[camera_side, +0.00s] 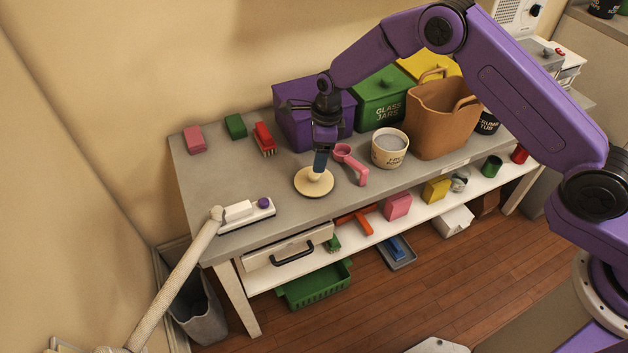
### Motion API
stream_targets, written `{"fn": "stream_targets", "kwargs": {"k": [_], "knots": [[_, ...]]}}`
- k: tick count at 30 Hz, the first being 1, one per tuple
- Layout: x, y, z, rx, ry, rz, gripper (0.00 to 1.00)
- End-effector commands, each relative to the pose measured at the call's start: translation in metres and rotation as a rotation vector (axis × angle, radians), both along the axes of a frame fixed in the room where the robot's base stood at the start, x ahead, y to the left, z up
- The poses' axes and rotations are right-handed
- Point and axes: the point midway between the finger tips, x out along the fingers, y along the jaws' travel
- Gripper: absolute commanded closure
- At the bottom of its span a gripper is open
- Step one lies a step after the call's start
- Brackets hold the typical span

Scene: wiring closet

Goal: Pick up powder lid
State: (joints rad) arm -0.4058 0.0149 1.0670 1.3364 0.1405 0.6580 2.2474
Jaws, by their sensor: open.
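The powder lid (306,186) is a round cream disc with a small raised knob, lying flat on the grey bench top near its front edge. My gripper (319,172) points down right at the lid's knob. Its jaws are open, and they hide part of the knob. I cannot tell whether the fingers touch it. A cream tub of pale powder (390,149) stands uncovered to the right of the lid. A pink scoop (351,164) lies between the lid and the tub, close to my gripper.
A purple bin (290,128), a green glass jars box (385,98) and a tan basket (443,118) stand behind. A red brush (264,139) and a white device with a purple knob (246,213) are on the left.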

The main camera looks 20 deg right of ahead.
Motion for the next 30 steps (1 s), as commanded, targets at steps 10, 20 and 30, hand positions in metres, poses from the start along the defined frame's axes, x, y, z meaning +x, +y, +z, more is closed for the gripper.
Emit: {"fn": "stream_targets", "kwargs": {"k": [10, 20, 30], "knots": [[0.002, 0.003, -0.026, -0.001, 0.001, 0.0, 0.35], [0.006, 0.008, -0.062, 0.0, 0.0, 0.001, 0.35], [0.007, 0.008, -0.065, 0.0, -0.001, 0.001, 0.48]]}}
